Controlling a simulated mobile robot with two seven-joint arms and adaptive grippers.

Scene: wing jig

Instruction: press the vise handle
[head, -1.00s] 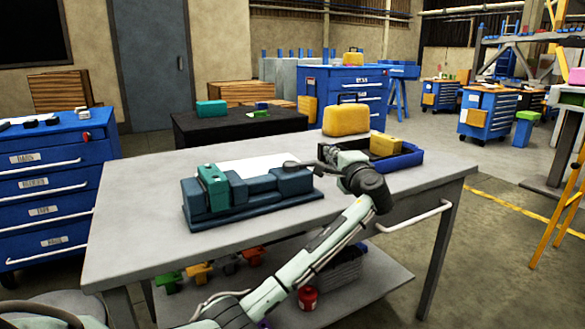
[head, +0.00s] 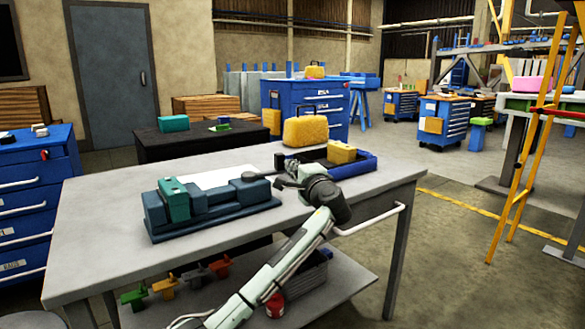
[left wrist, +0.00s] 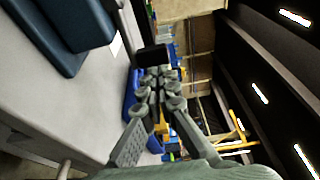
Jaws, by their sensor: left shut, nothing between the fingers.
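The vise (head: 212,200) is a dark blue block-shaped body with a teal jaw (head: 175,199) at its left end, lying on the grey workbench (head: 110,222). A dark handle (head: 254,176) sticks out near its right end. My left gripper (head: 280,170) is just right of the handle at about its height; I cannot tell whether they touch. In the left wrist view the fingers (left wrist: 155,80) are shut and empty, with a black block-like end, likely the handle (left wrist: 152,56), right beyond the tips. Part of the vise (left wrist: 55,30) shows at upper left. My right gripper is not in view.
A blue tray (head: 352,170) with a yellow box (head: 341,152) and a yellow case (head: 306,131) stand behind my left gripper. A white sheet (head: 217,177) lies behind the vise. The bench's front left is clear. A yellow ladder (head: 520,160) stands at right.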

